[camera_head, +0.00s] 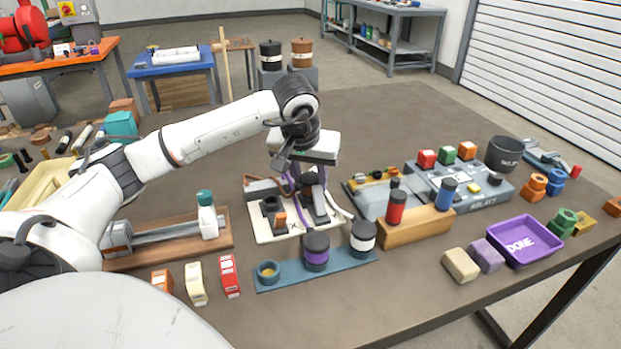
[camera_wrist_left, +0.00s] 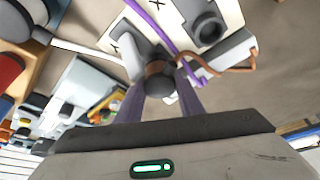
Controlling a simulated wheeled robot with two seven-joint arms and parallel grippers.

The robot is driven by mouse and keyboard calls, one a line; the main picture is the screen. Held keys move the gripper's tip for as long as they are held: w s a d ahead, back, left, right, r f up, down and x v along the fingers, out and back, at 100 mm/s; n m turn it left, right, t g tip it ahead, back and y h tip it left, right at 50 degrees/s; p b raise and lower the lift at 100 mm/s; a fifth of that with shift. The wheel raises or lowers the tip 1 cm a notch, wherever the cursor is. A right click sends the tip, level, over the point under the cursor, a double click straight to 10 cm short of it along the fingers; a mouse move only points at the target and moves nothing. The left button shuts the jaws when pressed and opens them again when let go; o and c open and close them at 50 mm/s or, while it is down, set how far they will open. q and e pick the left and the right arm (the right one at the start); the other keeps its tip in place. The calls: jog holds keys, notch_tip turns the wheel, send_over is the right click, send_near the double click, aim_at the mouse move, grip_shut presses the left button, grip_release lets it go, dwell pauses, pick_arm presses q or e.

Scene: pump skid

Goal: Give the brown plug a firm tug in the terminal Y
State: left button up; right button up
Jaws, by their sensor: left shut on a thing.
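The cream terminal board (camera_head: 262,237) sits in the middle of the table. In the left wrist view it carries the marks X and Y. The grey terminal Y (camera_wrist_left: 143,45) stands beside the Y mark. The brown plug (camera_wrist_left: 158,70) is at its end, its dark back part toward my wrist. My left gripper (camera_wrist_left: 160,98) has its fingers on either side of the plug and is shut on it. In the head view my left gripper (camera_head: 311,188) comes down over the right side of the board, hiding the plug. Terminal X (camera_wrist_left: 207,26) is apart from the gripper. My right gripper does not show.
A purple wire (camera_wrist_left: 150,22) and a brown wire (camera_wrist_left: 235,69) run close to the fingers. A blue rack (camera_head: 285,280) with dark-topped jars stands in front. A wooden block with red and blue cylinders (camera_head: 418,228) is at right. A purple tray (camera_head: 522,241) lies further right.

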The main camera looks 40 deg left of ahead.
pick_arm(q)
jog(key=shift+a+r, duration=0.1)
jog(key=o, duration=1.2)
jog(key=shift+c, duration=0.2)
jog(key=v, duration=1)
jog(key=shift+p, duration=0.3)
